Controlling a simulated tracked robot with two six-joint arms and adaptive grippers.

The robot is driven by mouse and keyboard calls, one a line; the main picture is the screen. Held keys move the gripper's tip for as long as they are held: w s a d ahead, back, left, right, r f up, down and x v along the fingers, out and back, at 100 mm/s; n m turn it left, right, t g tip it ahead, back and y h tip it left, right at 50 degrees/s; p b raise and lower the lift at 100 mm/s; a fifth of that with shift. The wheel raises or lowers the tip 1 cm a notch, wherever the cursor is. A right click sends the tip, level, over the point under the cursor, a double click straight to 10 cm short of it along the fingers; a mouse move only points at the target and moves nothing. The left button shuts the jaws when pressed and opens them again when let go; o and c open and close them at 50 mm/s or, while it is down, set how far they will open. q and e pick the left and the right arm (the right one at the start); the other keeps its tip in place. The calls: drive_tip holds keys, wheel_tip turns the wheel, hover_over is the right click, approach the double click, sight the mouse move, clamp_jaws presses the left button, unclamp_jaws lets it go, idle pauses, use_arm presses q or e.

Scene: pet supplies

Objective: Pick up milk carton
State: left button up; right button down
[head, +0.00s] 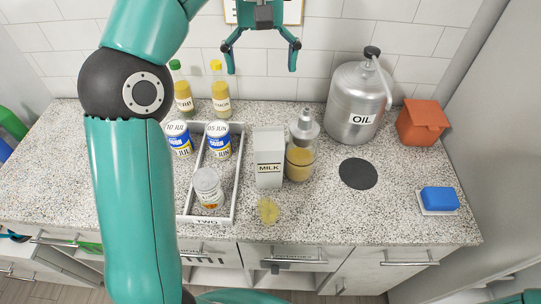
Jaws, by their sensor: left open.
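The milk carton (268,168) is a grey-white box labelled MILK, standing upright on the speckled counter near the middle. My left gripper (261,62) is at the top centre of the head view, open and empty. In the picture it appears above the carton, against the tiled wall, apart from it. My right gripper is out of view.
A pump bottle (301,160) stands close at the carton's right. A white divided tray (237,185) with cans and a jar (207,187) is at its left. A small yellowish item (268,210) lies in front. The oil canister (352,105) stands back right.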

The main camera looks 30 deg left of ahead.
use_arm(q)
drive_tip(key=b, duration=0.2)
hover_over(267, 128)
drive_tip(key=w+a, duration=0.1)
drive_tip(key=w, duration=0.1)
wheel_tip(267, 128, down, 7)
drive_tip(key=f, duration=0.1)
drive_tip(key=s+f+b, duration=0.1)
drive_tip(key=shift+s+f, duration=0.1)
drive_tip(key=shift+f, duration=0.25)
drive_tip(key=shift+w+d+f, duration=0.15)
drive_tip(key=shift+w+f, duration=0.05)
drive_tip(key=shift+f, duration=0.25)
drive_tip(key=f, duration=0.3)
drive_tip(key=s+f, duration=0.1)
drive_tip(key=shift+d+f, duration=0.4)
drive_tip(key=shift+s+f, duration=0.1)
drive_tip(key=shift+s, duration=0.05)
drive_tip(key=c, duration=1.9)
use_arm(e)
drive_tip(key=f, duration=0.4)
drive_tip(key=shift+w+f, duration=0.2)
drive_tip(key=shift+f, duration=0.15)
